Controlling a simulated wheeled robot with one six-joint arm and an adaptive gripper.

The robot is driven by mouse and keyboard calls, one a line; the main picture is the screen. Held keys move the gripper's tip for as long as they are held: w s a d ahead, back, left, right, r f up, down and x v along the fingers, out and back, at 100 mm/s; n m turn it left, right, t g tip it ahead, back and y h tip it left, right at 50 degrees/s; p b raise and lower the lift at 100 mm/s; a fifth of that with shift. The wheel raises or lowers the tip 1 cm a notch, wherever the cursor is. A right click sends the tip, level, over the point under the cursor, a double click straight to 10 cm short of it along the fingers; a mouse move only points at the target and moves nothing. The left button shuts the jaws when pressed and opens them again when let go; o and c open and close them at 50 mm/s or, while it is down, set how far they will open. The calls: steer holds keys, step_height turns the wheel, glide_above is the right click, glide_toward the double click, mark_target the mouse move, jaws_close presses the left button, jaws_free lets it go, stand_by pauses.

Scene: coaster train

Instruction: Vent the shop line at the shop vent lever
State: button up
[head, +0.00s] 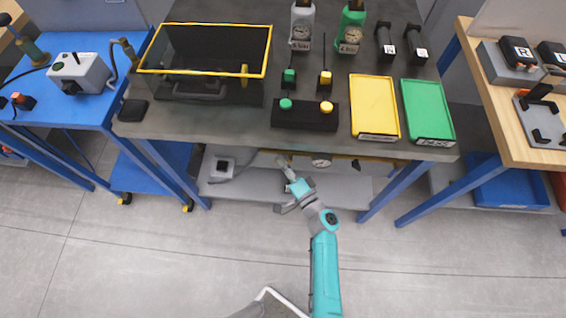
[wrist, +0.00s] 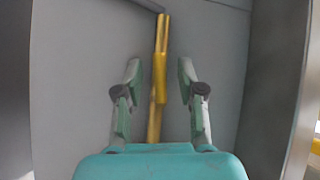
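My gripper (wrist: 159,78) is open in the wrist view, with one finger on each side of a narrow yellow pipe or bar (wrist: 154,125). A thicker yellow piece (wrist: 161,75), possibly the shop vent lever, lies along it between the fingers. No clear contact shows. In the head view my gripper (head: 286,182) is below the front edge of the dark middle workbench (head: 230,124). A yellow pipe (head: 345,158) with a round gauge (head: 321,162) and a small black part (head: 356,164) runs under that edge. No label identifies the vent lever, and my gripper partly hides this area.
A grey lower shelf (head: 245,190) lies under the bench, with a small pale box (head: 221,167) on it. Blue bench legs (head: 382,192) flank the space. A yellow tray (head: 374,106) and a green tray (head: 428,110) sit on the bench top. The floor in front is clear.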

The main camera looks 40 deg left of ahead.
steer(key=v, duration=1.1)
steer(key=shift+d, duration=0.4)
steer(key=shift+s, duration=0.15)
